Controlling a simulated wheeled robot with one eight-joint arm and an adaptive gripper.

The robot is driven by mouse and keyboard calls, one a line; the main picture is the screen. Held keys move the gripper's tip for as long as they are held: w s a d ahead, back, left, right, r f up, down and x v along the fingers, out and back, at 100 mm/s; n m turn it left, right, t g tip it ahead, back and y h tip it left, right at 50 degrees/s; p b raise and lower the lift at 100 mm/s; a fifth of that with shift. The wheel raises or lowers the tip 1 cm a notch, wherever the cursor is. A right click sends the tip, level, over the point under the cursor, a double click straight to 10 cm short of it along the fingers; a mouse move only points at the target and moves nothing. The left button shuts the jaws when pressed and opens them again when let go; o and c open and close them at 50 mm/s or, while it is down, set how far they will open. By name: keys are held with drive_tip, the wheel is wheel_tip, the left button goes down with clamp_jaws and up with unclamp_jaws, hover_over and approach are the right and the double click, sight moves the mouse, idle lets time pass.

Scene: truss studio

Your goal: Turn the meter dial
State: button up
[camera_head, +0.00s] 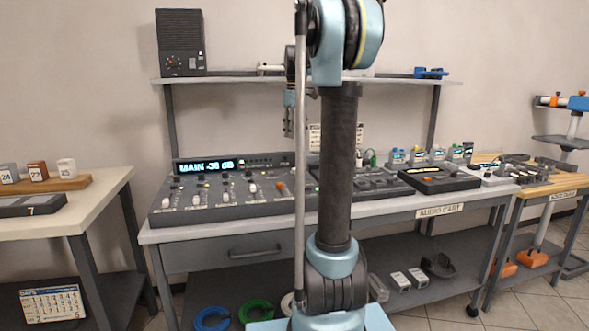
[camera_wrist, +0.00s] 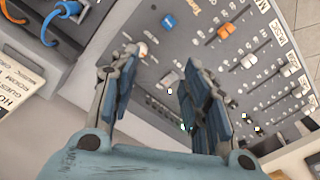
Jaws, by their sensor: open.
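A grey mixing console (camera_head: 225,198) stands on the audio cart, with a lit display (camera_head: 207,165) reading about "MAIN -30 DB". Its sloped panel (camera_wrist: 205,55) fills much of the wrist view, with a blue knob (camera_wrist: 168,22), an orange knob (camera_wrist: 227,31) and several pale fader caps. I cannot tell which control is the meter dial. My gripper (camera_wrist: 160,62) is open and empty, its fingers pointing at the panel. A small whitish knob (camera_wrist: 142,49) shows by the left fingertip; I cannot tell if they touch. In the head view my gripper (camera_head: 290,118) hangs above the console's back, partly hidden by my arm.
A shelf (camera_head: 225,77) above the cart holds a dark speaker (camera_head: 181,42). Right of the console lie a dark unit with an orange knob (camera_head: 428,179) and several small devices. Orange and blue cables (camera_wrist: 52,28) rise near the gripper's left. The cart's front edge is clear.

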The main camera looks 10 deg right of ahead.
drive_tip(key=r, duration=0.1)
hover_over(295, 171)
drive_tip(key=w, duration=0.1)
drive_tip(key=shift+n, duration=0.4)
drive_tip(key=f, duration=1.7)
drive_tip(key=shift+w+f, duration=0.15)
drive_tip(key=shift+w, duration=0.1)
clamp_jaws()
